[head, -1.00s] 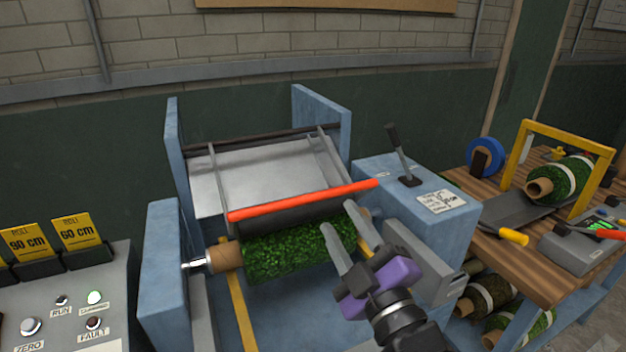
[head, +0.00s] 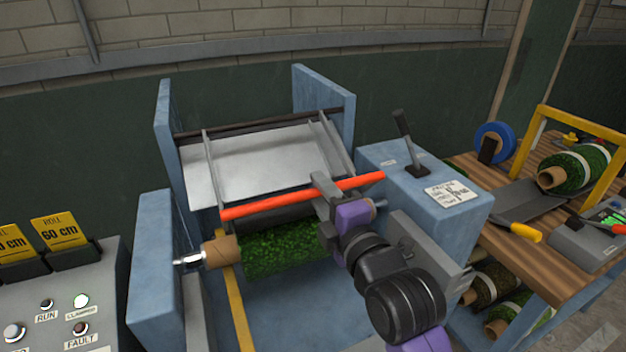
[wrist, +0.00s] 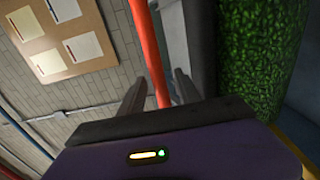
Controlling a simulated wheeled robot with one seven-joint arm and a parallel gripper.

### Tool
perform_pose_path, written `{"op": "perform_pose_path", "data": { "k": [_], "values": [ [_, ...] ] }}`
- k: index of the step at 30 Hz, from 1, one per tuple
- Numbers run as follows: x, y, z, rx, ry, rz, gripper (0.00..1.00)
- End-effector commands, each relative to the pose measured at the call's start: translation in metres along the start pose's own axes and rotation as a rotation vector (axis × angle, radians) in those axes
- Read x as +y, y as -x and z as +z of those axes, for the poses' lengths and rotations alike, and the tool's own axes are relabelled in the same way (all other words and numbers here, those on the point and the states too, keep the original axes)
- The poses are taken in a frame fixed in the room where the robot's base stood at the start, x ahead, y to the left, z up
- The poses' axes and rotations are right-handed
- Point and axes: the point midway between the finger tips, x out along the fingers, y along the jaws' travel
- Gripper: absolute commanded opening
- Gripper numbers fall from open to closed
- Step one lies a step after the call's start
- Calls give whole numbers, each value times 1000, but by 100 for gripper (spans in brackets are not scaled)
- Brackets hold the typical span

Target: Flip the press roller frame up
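The press roller frame has two grey side arms (head: 213,168), a dark roller and a red handle bar (head: 265,206) across its front. It lies lowered, with the roller just above the green turf roll (head: 280,250). My gripper (head: 324,188) is at the right part of the red bar. In the wrist view the red bar (wrist: 148,50) runs between my two fingertips (wrist: 158,85), with a finger on each side and visible gaps. The fingers are apart and not closed on the bar. My wrist hides the turf roll's right end in the head view.
Blue side plates (head: 165,140) flank the machine. A blue cabinet with a black lever (head: 408,140) stands close right of my gripper. A wooden bench (head: 500,225) with a yellow frame is farther right. A control panel (head: 60,310) is at lower left.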

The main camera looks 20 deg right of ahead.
Motion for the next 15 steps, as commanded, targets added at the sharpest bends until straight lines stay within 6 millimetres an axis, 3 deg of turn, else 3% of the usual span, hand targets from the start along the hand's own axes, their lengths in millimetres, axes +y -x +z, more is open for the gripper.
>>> {"op": "perform_pose_path", "data": {
  "k": [6,15],
  "values": [
    [1,-29,0,0,1,0,40],
    [0,-39,0,0,0,0,40]
  ]
}}
